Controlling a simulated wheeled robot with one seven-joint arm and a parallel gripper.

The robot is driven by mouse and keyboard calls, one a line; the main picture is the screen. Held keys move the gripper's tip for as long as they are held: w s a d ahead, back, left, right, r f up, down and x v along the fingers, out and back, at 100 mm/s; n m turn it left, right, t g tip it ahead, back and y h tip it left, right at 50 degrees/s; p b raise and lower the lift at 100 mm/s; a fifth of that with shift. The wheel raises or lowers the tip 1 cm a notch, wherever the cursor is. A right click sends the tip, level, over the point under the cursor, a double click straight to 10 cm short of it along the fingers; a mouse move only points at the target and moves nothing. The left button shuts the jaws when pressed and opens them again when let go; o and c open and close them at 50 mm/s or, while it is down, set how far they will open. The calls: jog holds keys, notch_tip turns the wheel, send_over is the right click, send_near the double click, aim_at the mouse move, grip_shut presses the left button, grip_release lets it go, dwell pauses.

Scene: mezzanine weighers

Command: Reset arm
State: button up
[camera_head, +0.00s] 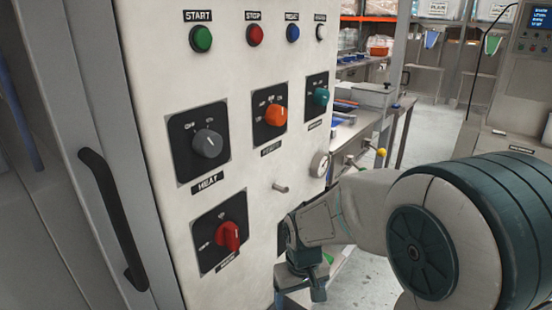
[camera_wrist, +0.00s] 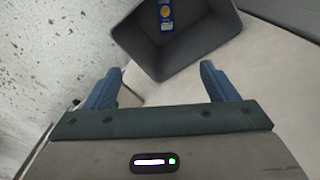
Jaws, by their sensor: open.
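My gripper (camera_head: 308,285) is at the lower right of the cream control panel (camera_head: 255,185) in the head view, with my arm reaching in from the right. In the wrist view its two blue fingers (camera_wrist: 160,88) stand wide apart with nothing between them. Beyond the fingers a dark grey open bin (camera_wrist: 150,66) shows, with a small blue item with a yellow spot (camera_wrist: 165,14) inside it. Whether the fingers touch anything is not clear in the head view.
The panel carries a grey HEAT knob (camera_head: 207,144), an orange knob (camera_head: 275,115), a red knob (camera_head: 229,236), a teal knob (camera_head: 321,96) and several push buttons. A peg (camera_head: 281,187) sticks out near my gripper. A black door handle (camera_head: 112,215) is at left. Speckled floor lies beyond.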

jog(key=s+d+r+m+p, duration=0.1)
jog(key=s+d+r+p, duration=0.2)
jog(key=r, duration=0.5)
jog(key=s+d+r+m+t+p, duration=0.1)
jog(key=s+d+r+p, duration=0.2)
jog(key=r, duration=0.5)
jog(key=s+d+r+m+t+p, duration=0.1)
jog(key=s+d+r+m+p, duration=0.1)
jog(key=s+r+p, duration=0.3)
notch_tip(320, 180, up, 3)
jog(key=shift+d+f+p, duration=0.1)
jog(key=shift+d+p, duration=0.6)
jog(key=shift+d, duration=0.1)
